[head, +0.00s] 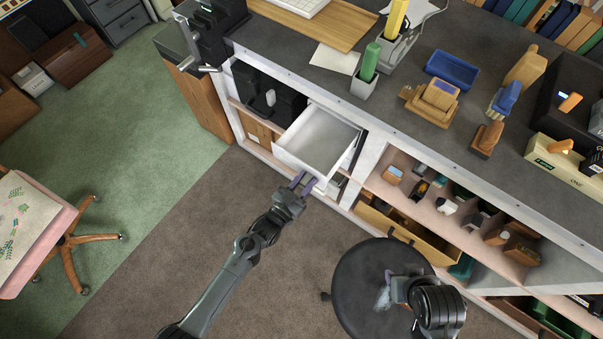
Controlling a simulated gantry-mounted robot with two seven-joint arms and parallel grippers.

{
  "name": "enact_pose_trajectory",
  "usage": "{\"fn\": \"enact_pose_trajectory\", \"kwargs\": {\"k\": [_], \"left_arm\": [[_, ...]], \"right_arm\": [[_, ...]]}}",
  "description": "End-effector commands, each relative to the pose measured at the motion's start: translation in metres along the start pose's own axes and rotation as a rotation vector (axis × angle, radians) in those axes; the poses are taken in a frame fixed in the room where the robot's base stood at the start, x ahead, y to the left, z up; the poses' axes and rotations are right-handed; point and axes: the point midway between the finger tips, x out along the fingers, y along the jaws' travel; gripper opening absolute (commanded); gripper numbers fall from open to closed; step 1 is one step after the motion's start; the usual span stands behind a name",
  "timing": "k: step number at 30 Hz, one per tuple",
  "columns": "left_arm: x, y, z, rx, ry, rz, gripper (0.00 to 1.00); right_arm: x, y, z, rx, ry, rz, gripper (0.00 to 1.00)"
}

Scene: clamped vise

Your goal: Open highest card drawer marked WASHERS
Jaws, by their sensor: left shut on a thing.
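A white drawer (320,138) stands pulled out from the front of the workbench, and its inside looks empty. My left gripper (303,182) is at the drawer's front edge, its purple fingers shut on the front or its handle; the exact grip point is small and partly hidden. No WASHERS marking can be read from this angle, as the drawer's front face is turned away. My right gripper (386,288) is at the lower right over a dark round stool, apart from the drawer; its fingers are too unclear to judge.
The dark round stool (355,290) stands in front of the bench. A lower wooden drawer (420,233) juts out right of the white drawer. Open shelves (440,195) hold small items. A vise (205,40) sits at the bench's left corner. Brown floor left of my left arm is clear.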

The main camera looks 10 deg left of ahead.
Motion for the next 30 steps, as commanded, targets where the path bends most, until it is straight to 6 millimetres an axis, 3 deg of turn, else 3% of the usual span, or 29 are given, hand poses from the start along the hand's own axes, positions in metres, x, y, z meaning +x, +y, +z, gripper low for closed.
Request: {"fn": "enact_pose_trajectory", "kwargs": {"k": [8, 9, 12, 23, 30], "left_arm": [[0.0, 0.0, -0.001, 0.001, 0.002, 0.0, 0.0], [0.0, 0.0, 0.0, 0.001, 0.002, 0.0, 0.4], [0.0, 0.0, 0.0, 0.001, 0.002, 0.0, 0.55], [-0.005, -0.001, 0.001, 0.001, -0.001, -0.001, 0.55], [-0.037, 0.0, 0.002, 0.001, -0.002, -0.001, 0.55]], "right_arm": [[0.001, 0.0, 0.001, -0.003, -0.002, 0.002, 0.43], [0.001, 0.0, 0.001, -0.003, -0.002, 0.001, 0.43], [0.001, 0.0, 0.001, -0.002, -0.002, 0.001, 0.43], [0.0, -0.001, 0.0, 0.004, -0.001, -0.003, 0.43], [-0.001, -0.002, 0.0, 0.006, -0.001, -0.005, 0.43]]}}
